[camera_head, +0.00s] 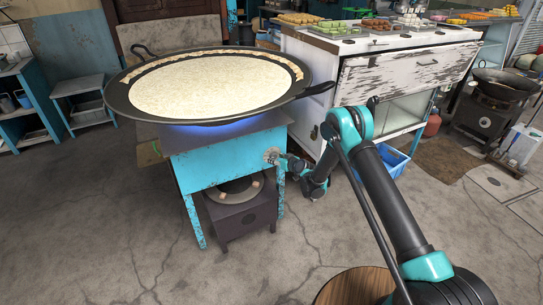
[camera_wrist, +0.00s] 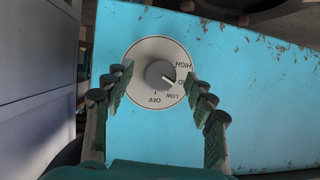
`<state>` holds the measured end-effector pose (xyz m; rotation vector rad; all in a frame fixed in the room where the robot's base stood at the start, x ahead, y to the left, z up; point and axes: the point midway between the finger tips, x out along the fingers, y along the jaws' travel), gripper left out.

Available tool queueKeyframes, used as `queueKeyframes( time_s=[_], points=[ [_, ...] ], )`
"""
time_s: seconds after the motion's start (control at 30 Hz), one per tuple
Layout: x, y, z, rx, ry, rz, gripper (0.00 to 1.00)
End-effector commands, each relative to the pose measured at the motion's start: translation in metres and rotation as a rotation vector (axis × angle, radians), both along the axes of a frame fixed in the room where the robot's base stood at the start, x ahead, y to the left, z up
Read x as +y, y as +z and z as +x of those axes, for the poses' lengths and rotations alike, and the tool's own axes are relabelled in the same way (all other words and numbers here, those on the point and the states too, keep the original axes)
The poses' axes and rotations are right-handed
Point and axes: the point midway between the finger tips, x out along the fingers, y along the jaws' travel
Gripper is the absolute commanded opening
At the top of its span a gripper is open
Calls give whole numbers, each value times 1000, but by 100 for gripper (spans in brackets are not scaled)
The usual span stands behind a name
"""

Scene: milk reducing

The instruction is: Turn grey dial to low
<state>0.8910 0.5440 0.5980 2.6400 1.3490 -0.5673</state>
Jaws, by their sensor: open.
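The grey dial (camera_wrist: 159,74) sits on a round pale plate (camera_wrist: 147,50) on the front of the blue stove stand (camera_wrist: 240,110). The plate reads HIGH, a partly hidden word ending in D, LOW and OFF. The knob's mark seems to point near the D word, away from OFF. My gripper (camera_wrist: 156,84) is open, with one finger on each side of the dial. Whether the fingers touch the knob is unclear. In the head view my gripper (camera_head: 279,162) is close in front of the dial plate (camera_head: 270,155).
A wide black pan (camera_head: 125,100) of milk (camera_head: 212,85) rests above a blue flame (camera_head: 215,127) on the stand. A dark box-like unit (camera_head: 240,216) stands beneath it. A worn white counter (camera_head: 400,75) is to the right.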

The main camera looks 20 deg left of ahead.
Motion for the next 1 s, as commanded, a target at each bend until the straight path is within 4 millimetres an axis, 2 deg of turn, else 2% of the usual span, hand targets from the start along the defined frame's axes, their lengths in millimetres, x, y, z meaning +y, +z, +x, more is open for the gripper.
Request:
queueKeyframes(
  time_s=[0.4, 0.8, 1.0],
  points=[
    [0, -3, 1, 0, 1, 0, 56],
    [0, -3, 0, 0, 1, 0, 8],
    [-1, -4, 1, 46, 0, 39, 7]
  ],
)
